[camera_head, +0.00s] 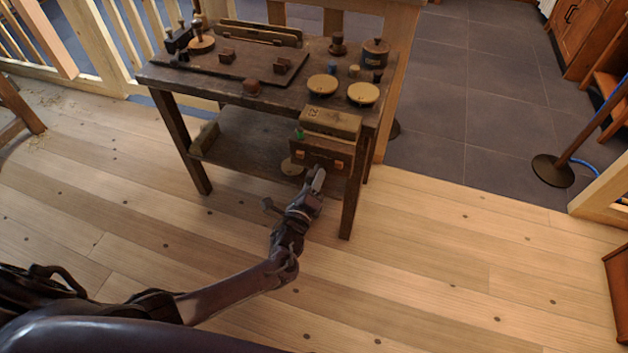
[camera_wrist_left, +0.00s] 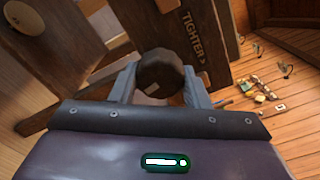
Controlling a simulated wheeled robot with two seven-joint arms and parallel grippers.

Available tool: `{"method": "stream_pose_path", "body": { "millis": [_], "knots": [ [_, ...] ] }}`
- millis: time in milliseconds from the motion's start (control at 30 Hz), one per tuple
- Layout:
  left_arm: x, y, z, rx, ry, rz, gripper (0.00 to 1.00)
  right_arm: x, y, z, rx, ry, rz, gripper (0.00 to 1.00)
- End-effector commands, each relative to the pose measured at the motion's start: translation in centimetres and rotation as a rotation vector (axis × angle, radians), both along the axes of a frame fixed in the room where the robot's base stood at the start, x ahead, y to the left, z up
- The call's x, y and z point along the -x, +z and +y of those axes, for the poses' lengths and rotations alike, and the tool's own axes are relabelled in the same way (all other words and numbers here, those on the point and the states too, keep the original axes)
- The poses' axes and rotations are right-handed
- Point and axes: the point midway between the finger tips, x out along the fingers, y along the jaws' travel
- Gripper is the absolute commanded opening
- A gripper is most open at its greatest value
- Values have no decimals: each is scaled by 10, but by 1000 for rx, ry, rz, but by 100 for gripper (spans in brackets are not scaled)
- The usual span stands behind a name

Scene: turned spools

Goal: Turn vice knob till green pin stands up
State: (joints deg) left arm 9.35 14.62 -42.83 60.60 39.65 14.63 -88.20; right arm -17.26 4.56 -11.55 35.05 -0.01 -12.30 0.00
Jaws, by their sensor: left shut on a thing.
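The wooden vice (camera_head: 322,156) is on the front of the workbench, near its right leg. A small green pin (camera_head: 299,134) shows at the vice's upper left; it is too small to tell whether it stands fully up. My left gripper (camera_head: 319,179) is at the vice's lower front. In the left wrist view, its two grey fingers (camera_wrist_left: 162,90) are shut on the dark round knob (camera_wrist_left: 160,70), one on each side. The knob has a small pale mark. The vice face beside it reads "TIGHTER" with an arrow. In the head view the gripper hides the knob.
The workbench (camera_head: 225,88) holds two pale discs (camera_head: 323,84), a lidded pot (camera_head: 375,52) and several small turned pieces. A post base (camera_head: 552,171) stands at right. The front floor is clear.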

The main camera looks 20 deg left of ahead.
Motion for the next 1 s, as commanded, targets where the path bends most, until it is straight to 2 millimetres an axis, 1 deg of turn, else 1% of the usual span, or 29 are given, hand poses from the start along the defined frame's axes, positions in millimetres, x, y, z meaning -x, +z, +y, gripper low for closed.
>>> {"method": "stream_pose_path", "body": {
  "millis": [33, 300, 567, 600, 733, 1000],
  "knots": [
    [5, -7, -1, -15, -4, 15, 19, -1, 1, 1, 0, 0, -2, 36],
    [5, -8, -1, -33, -4, 14, 19, -7, 2, 2, -2, 0, -8, 36],
    [5, -8, -1, -33, -4, 14, 19, -6, 2, 1, -1, -1, -6, 36],
    [5, -8, -1, -32, -4, 14, 47, -6, 2, 1, -1, -1, -6, 36],
    [4, -6, -1, -31, -3, 11, 64, -6, 2, 1, -1, -1, -6, 36],
    [3, -3, 0, -30, -1, 5, 64, -6, 2, 1, 0, -2, -5, 36]
  ]
}}
